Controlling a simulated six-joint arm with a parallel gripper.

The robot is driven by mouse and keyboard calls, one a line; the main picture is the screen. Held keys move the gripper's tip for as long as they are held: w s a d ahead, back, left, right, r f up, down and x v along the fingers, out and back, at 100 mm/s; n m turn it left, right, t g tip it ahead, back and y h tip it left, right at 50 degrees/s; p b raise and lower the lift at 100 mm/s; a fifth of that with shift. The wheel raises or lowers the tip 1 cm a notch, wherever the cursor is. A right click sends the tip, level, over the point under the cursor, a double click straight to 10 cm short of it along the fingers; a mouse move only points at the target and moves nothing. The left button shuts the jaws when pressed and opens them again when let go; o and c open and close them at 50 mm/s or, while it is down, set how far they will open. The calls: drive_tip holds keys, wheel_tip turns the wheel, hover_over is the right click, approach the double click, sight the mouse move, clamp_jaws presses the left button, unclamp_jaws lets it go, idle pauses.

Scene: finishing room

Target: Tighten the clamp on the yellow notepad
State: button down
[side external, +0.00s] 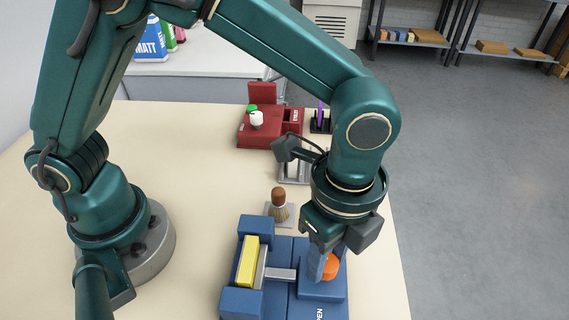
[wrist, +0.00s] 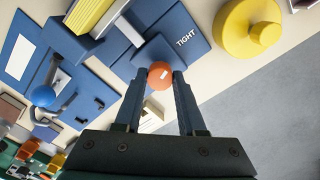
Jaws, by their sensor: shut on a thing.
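The blue clamp (side external: 242,300) stands at the front of the table. The yellow notepad (side external: 248,262) stands on edge in it, beside a grey pressing plate (side external: 261,268); I cannot tell whether a thin gap is left between them. The notepad also shows at the top of the wrist view (wrist: 86,14). A grey rod (side external: 281,274) runs from the plate toward the orange knob (side external: 331,267). My gripper (wrist: 158,84) is shut on the orange knob, next to the word TIGHT. In the side view my gripper (side external: 323,264) partly hides the knob, and the word OPEN shows nearer the front.
A brush (side external: 279,204) stands on a small plate just behind the clamp. A red station (side external: 259,134) and a dark holder with a purple tool (side external: 320,121) are farther back. A round yellow object (wrist: 249,28) is beside the clamp in the wrist view.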

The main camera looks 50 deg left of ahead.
sight(328, 261)
drive_tip(key=c, duration=0.5)
unclamp_jaws()
drive_tip(key=shift+r, duration=0.15)
drive_tip(key=shift+r, duration=2.45)
